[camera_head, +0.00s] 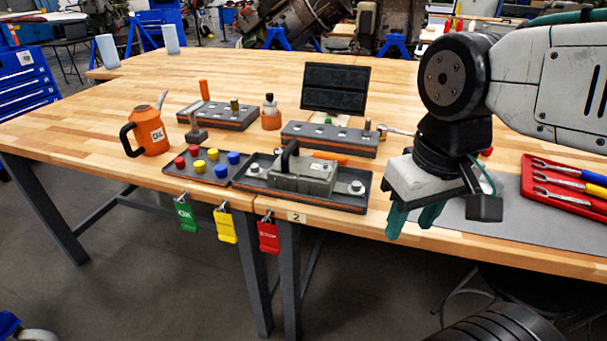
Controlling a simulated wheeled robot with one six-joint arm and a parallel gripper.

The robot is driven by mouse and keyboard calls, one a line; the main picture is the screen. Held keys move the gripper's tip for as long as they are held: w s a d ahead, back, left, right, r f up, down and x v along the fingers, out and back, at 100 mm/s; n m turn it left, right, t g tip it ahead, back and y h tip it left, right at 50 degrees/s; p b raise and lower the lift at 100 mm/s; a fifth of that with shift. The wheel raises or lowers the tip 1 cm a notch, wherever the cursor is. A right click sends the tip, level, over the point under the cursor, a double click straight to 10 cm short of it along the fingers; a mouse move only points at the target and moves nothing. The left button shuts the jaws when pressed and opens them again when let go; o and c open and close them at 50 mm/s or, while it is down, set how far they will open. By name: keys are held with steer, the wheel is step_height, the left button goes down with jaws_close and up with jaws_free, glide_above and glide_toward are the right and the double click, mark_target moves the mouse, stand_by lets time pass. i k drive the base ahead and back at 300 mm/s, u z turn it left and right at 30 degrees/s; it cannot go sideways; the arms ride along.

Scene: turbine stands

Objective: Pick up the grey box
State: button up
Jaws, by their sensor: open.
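The grey box (303,174) is a metal block with a black arched handle (290,157) on top. It sits on a dark tray (330,204) near the front edge of the wooden table. Round bolt-like pieces stand on the tray at both sides of it. The gripper does not touch the box.
A tray with red, yellow and blue caps (203,171) lies left of the box. An orange oil can (149,136) stands farther left. A red tool tray (565,188) lies right. Padlocks (269,235) hang at the front edge.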

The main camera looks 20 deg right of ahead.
mark_target(291, 172)
steer(key=k, duration=0.55)
steer(key=u, duration=1.05)
steer(key=i, duration=1.45)
steer(key=z, duration=0.6)
